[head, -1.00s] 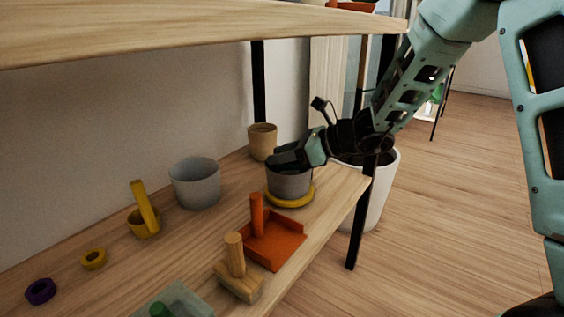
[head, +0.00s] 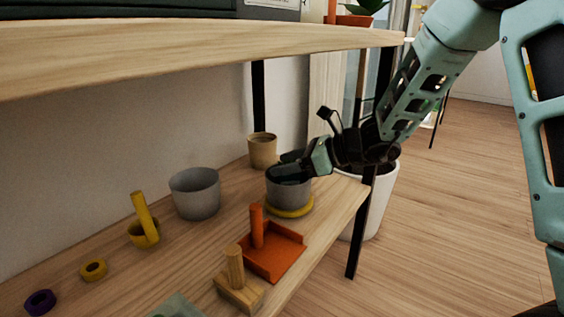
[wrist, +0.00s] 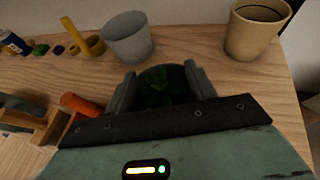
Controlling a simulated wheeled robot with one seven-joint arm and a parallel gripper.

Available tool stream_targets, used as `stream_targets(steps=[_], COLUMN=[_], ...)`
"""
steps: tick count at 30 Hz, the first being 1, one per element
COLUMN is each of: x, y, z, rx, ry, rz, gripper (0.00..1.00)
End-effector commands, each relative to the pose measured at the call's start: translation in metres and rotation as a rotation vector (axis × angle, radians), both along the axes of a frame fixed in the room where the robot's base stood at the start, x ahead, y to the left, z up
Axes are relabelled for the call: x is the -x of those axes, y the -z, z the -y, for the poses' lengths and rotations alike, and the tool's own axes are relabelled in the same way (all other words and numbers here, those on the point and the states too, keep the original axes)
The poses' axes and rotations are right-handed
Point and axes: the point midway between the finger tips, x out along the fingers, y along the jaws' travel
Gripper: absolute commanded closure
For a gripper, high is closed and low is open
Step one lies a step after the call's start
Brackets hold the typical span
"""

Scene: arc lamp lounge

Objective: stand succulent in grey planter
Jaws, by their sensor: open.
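A grey planter (head: 289,194) stands upright on a yellow ring-like saucer (head: 300,210) near the shelf's right end. My gripper (head: 283,166) is at its mouth, reaching in from the right. In the wrist view the two fingers of my gripper (wrist: 160,76) are apart, one on each side of the green succulent (wrist: 158,84). The succulent's leaves lie within a dark round opening; its base is hidden. Whether the fingers touch it I cannot tell. Another, lighter grey planter (head: 195,194) stands empty-looking to the left; it also shows in the wrist view (wrist: 128,38).
A beige cup (head: 262,151) stands behind the planter. An orange tray with a peg (head: 275,260), a wooden peg block (head: 238,285) and a yellow cup (head: 144,235) share the shelf (head: 215,232). An upper shelf (head: 200,55) hangs above; a black post (head: 361,225) stands at right.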

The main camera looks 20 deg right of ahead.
Motion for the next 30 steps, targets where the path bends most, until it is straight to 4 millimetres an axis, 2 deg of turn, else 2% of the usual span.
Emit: stream_targets(steps=[1,3,12,16,22,24,26,29,30], x=[0.005,0.013,0.045,0.052,0.057,0.060,0.070,0.108,0.131], y=[-0.010,-0.016,-0.037,-0.041,-0.041,-0.041,-0.041,-0.039,-0.037], z=[0.009,0.020,0.065,0.075,0.079,0.072,0.057,0.010,-0.012], rx=[0.000,-0.001,0.000,0.000,-0.001,0.012,0.044,0.157,0.225], ry=[0.006,0.005,0.004,0.004,-0.001,-0.029,-0.098,-0.340,-0.480], rz=[-0.001,-0.001,0.001,-0.001,0.002,0.005,0.015,0.058,0.093], gripper=[0.45,0.45,0.45,0.45,0.45,0.45,0.45,0.45,0.45])
